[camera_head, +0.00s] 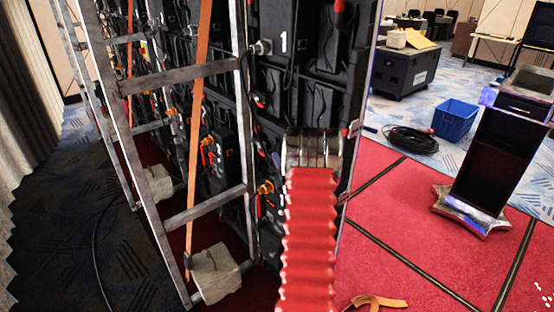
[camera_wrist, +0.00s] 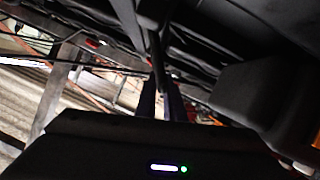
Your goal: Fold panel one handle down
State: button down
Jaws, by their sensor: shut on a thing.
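Panel one (camera_head: 325,40) is the black panel back with a white "1" at its left edge, in the upper middle of the head view. My red ribbed arm rises in front of the panels, and its end covers the spot where my gripper meets them. In the wrist view my gripper (camera_wrist: 160,84) has its two dark fingers close together, shut on a thin dark bar that looks like the panel handle (camera_wrist: 153,45). The bar runs up and away between black panel parts. The wrist picture is dark, so the handle's exact angle is hard to tell.
A metal ladder frame (camera_head: 190,80) with an orange strap (camera_head: 198,100) stands left of the panels, weighted by sandbags (camera_head: 215,272). A blue crate (camera_head: 455,119), coiled cable (camera_head: 411,140) and dark display stand (camera_head: 497,160) are at right. Red carpet between is mostly open.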

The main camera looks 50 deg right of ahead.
jog(key=n, duration=0.2)
jog(key=d+f+n+t, duration=0.1)
jog(key=f+n+t, duration=0.1)
jog(key=n, duration=0.1)
jog(key=shift+s+d+f+n+y, duration=0.1)
jog(key=shift+d+n+y, duration=0.2)
jog(key=shift+y, duration=0.1)
jog(key=c, duration=2.1)
grip_release()
jog(key=shift+o, duration=1.2)
jog(key=shift+d, duration=0.15)
jog(key=shift+s, duration=0.1)
jog(key=v, duration=1.3)
jog(key=shift+s+f, duration=0.3)
jog(key=shift+f, duration=0.05)
